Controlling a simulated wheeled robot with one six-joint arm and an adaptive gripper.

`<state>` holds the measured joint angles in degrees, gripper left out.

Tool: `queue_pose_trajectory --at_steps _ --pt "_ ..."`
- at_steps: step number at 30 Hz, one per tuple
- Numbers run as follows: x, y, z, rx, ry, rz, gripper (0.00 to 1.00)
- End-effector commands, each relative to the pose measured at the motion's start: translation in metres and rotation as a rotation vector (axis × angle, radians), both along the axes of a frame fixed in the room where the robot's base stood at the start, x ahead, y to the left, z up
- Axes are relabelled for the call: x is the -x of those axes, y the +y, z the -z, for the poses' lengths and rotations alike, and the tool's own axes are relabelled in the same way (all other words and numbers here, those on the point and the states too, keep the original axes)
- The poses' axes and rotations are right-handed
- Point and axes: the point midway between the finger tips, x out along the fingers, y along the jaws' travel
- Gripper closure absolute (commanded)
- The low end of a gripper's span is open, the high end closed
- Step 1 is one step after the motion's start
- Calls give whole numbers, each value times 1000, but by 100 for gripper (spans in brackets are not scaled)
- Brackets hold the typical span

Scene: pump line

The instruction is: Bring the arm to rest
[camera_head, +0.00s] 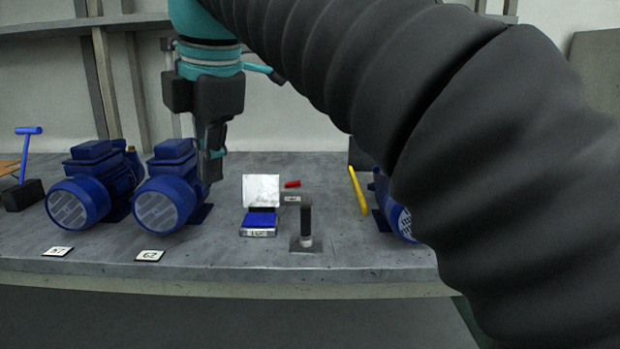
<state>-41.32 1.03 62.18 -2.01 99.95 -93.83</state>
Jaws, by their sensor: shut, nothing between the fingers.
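My gripper (212,168) hangs at the end of my arm, pointing down, in the upper left of the head view. Its fingers are shut with nothing between them. It appears in front of the right edge of the second blue pump (170,187) from the left and overlaps it in the picture. I cannot tell whether they touch. My arm in its dark ribbed sleeve (440,110) arches from the lower right to the upper left and hides much of the right side.
On the grey bench (225,262) stand another blue pump (92,185), a blue-handled tool (25,180), a blue box with a silvery panel (261,205), a black post (306,225), a red piece (292,184) and a yellow bar (357,190). A further pump (400,215) is partly hidden. The front middle is clear.

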Motion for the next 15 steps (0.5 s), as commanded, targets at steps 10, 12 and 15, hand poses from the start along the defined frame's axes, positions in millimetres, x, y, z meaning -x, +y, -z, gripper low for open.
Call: queue_pose_trajectory --at_steps 10,12,15 --pt "-21 0 81 -202 89 652 100" --pt "-23 -13 100 -252 109 812 100" --pt "-23 -39 129 -329 135 1047 100"
